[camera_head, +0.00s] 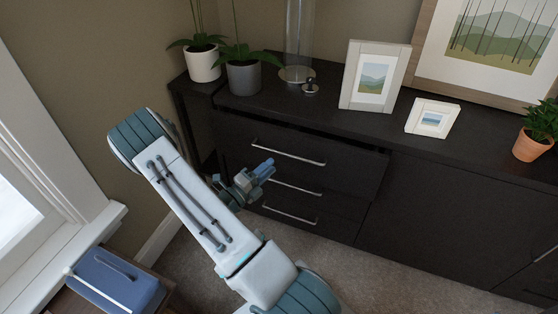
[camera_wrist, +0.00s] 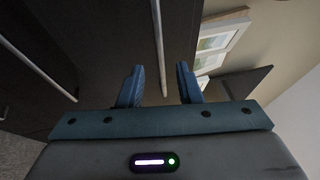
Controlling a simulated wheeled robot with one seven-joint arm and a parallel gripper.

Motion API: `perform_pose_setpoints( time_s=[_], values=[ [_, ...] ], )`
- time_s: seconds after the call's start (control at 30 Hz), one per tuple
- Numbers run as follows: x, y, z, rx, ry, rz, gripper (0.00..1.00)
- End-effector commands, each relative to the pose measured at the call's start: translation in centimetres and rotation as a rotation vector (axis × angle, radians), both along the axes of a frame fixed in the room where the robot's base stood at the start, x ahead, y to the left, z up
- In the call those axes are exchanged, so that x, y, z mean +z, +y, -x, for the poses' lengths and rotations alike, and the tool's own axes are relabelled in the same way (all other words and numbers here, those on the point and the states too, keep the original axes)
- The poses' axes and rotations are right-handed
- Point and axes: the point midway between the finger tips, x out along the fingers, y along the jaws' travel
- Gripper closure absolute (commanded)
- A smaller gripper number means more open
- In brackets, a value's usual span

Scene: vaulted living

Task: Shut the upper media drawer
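The upper media drawer (camera_head: 335,167) is the top one of a dark stack of drawers. It stands slightly out, with a dark gap along its top edge. Its silver bar handle (camera_head: 287,152) also shows in the wrist view (camera_wrist: 158,45), running between the lines of my two fingers. My gripper (camera_head: 264,168) is in front of the drawer, just below that handle in the head view. In the wrist view my gripper (camera_wrist: 160,85) has its blue fingers apart, with nothing held. I cannot tell whether a finger touches the drawer front.
The middle drawer handle (camera_head: 295,187) and lower drawer handle (camera_head: 289,213) are below. The cabinet top (camera_head: 330,112) carries potted plants, a glass cylinder (camera_head: 298,40) and picture frames (camera_head: 375,77). A blue case (camera_head: 117,282) sits at lower left. Carpet (camera_head: 385,275) before the cabinet is clear.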

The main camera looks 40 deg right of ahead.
Motion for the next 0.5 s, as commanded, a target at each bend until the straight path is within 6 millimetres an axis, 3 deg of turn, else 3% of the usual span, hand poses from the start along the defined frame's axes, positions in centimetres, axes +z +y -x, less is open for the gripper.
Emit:
perform_pose_setpoints(
  time_s=[0.2, 0.5],
  values=[
    [0.6, -3.7, -0.3, -0.001, -0.001, 0.000, 0.68],
    [1.0, -5.4, -0.4, 0.001, -0.001, 0.000, 0.68]
  ],
)
